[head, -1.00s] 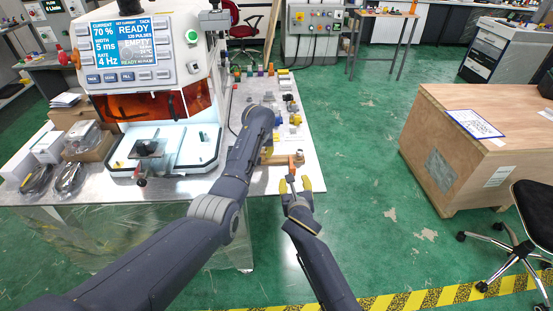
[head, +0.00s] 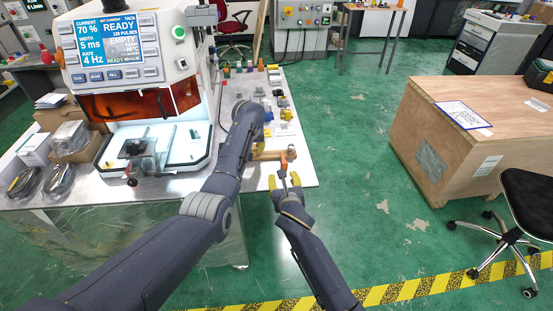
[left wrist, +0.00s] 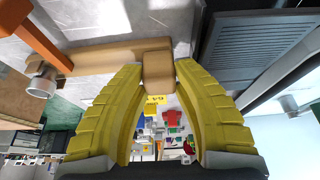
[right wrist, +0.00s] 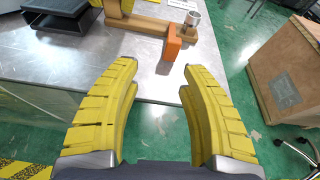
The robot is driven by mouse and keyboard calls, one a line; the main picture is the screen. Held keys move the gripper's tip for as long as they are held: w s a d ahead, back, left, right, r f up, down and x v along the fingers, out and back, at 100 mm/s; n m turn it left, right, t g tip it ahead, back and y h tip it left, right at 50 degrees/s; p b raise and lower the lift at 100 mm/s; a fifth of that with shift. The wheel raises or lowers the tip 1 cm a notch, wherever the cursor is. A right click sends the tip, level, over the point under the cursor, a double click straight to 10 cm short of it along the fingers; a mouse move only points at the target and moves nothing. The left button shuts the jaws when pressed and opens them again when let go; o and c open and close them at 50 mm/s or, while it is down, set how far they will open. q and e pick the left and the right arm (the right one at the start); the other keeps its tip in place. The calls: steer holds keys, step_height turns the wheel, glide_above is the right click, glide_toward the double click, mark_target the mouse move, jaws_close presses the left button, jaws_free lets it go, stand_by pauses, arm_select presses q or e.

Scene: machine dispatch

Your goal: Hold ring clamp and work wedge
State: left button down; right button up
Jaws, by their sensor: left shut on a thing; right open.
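The wooden ring clamp (head: 268,155) lies along the front right edge of the bench; its bar also shows in the right wrist view (right wrist: 145,22). My left gripper (left wrist: 157,85) is shut on the clamp's wooden end. In the head view my left forearm hides most of that grip. The orange wedge (right wrist: 172,42) stands at the clamp's other end, beside a small metal ring (right wrist: 191,18); it also shows in the left wrist view (left wrist: 38,35). My right gripper (head: 285,181) is open and empty, just in front of the wedge and apart from it.
A machine with a lit screen (head: 130,60) stands on the left of the bench (head: 190,185). Several small coloured parts (head: 275,85) lie along the back right of the bench. A wooden crate (head: 430,150) and a chair (head: 525,205) stand to the right, with open floor between.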

mark_target(285, 165)
steer(key=s+a+r+m+t+y, duration=0.1)
steer(key=s+a+r+m+y, duration=0.15)
steer(key=a+m+y, duration=0.3)
steer(key=s+a+r+m+t+y, duration=0.1)
steer(key=s+a+r+m+y, duration=0.15)
steer(key=a+m+y, duration=0.35)
steer(key=w+d+f+m+t+h, duration=0.1)
steer(key=w+d+f+m+h, duration=0.15)
steer(key=d+m+h, duration=0.75)
steer(key=w+d+f+m+t+h, duration=0.1)
steer(key=d+f+m, duration=0.3)
steer(key=m, duration=1.2)
steer(key=shift+n, duration=0.25)
steer(key=w, duration=0.3)
steer(key=w+a, duration=0.1)
steer(key=w, duration=0.6)
steer(key=shift+w+a+r, duration=0.15)
steer(key=shift+w+r, duration=0.1)
steer(key=shift+w, duration=0.1)
steer(key=shift+c, duration=0.4)
